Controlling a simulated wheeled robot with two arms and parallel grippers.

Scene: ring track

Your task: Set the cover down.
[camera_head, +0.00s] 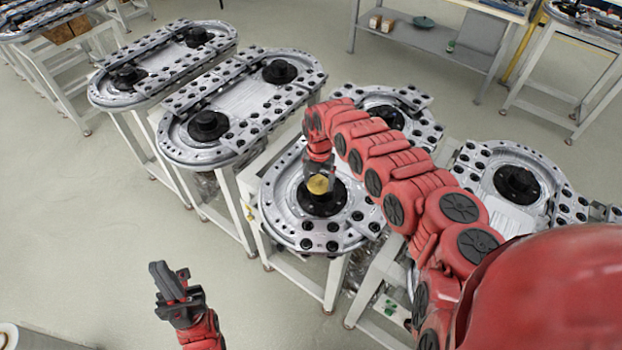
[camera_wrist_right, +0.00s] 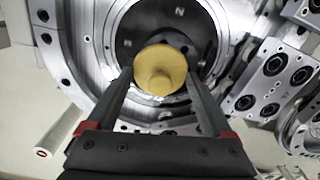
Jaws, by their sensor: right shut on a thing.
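The cover (camera_head: 318,184) is a small round yellow-gold piece. In the right wrist view the cover (camera_wrist_right: 160,70) shows a raised knob in its middle. My right gripper (camera_wrist_right: 158,92) is shut on it, with one finger on each side. In the head view my right gripper (camera_head: 319,178) holds it over the black hub (camera_head: 325,207) of the nearest ring track (camera_head: 280,218). Whether the cover touches the hub is hard to tell. My left gripper (camera_head: 174,285) hangs over the floor at the lower left, with nothing visible in it; its finger gap is unclear.
Two more oval tracks (camera_head: 243,104) (camera_head: 165,62) on white stands are to the left. Another track (camera_head: 510,185) is on the right, partly behind my right arm. A grey bench (camera_head: 430,40) stands at the back. The floor (camera_head: 90,200) at the left is clear.

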